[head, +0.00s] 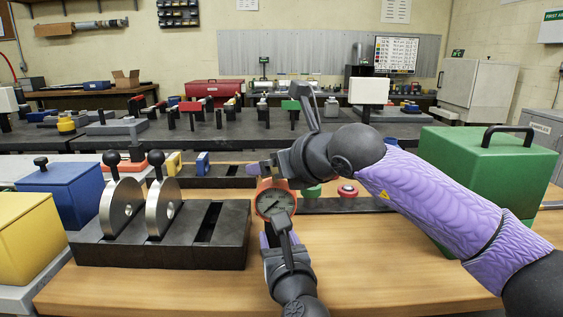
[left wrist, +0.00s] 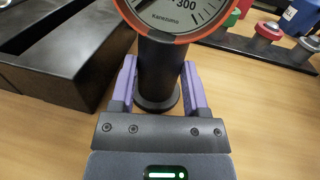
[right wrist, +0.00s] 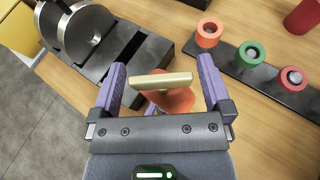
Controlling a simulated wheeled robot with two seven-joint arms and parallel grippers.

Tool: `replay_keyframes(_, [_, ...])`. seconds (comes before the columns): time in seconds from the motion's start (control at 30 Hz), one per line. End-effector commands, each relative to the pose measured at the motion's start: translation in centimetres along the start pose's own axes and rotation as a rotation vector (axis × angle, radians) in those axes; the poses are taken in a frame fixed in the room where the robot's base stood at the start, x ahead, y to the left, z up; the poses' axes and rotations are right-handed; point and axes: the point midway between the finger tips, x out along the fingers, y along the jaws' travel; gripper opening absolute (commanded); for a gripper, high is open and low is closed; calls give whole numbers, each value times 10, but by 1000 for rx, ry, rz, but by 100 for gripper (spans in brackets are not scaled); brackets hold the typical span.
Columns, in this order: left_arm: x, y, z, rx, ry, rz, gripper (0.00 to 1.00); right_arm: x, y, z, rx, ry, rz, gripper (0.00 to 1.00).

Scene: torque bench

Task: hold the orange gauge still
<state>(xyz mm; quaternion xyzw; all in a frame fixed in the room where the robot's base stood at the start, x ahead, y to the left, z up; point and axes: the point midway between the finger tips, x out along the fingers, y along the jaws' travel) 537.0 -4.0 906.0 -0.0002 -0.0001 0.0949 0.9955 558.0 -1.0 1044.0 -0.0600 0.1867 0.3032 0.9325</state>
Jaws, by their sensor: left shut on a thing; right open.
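The orange gauge (head: 275,203) stands upright on the bench, its round white dial facing me. In the left wrist view its dial (left wrist: 175,12) sits on a black post (left wrist: 158,75) with a round foot. My left gripper (head: 270,236) is shut on this post below the dial; its fingers (left wrist: 161,85) lie on either side. My right gripper (head: 262,168) is open above the gauge. In the right wrist view a brass bar (right wrist: 161,81) lies between its spread fingers (right wrist: 163,75), over the gauge's orange top (right wrist: 176,101).
A black slotted block (head: 160,255) with two steel discs stands left of the gauge. A dark strip (right wrist: 263,80) with orange, green and red round pieces lies behind it. A green box (head: 470,170) stands at right. The wooden bench front is clear.

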Motion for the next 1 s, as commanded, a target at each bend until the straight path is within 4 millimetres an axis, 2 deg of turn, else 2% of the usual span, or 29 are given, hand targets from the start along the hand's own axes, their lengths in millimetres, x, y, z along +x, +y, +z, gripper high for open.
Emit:
replay_keyframes(0.13, [0,0,-1,1,3,1,0,-28,-1,0,-3,-3,-1,100])
replay_keyframes(0.3, [0,0,-1,1,3,1,0,-78,-1,0,-2,-3,-2,100])
replay_keyframes(0.4, [0,0,-1,1,3,1,0,-99,-1,0,-1,-2,-2,100])
replay_keyframes(0.5, [0,0,-1,1,3,1,0,-113,-1,0,-1,-1,-2,100])
replay_keyframes(0.63, [0,0,-1,2,3,1,0,-118,0,-1,-1,1,0,100])
replay_keyframes(1.0, [0,0,-1,1,3,1,0,-118,0,-1,-1,0,0,100])
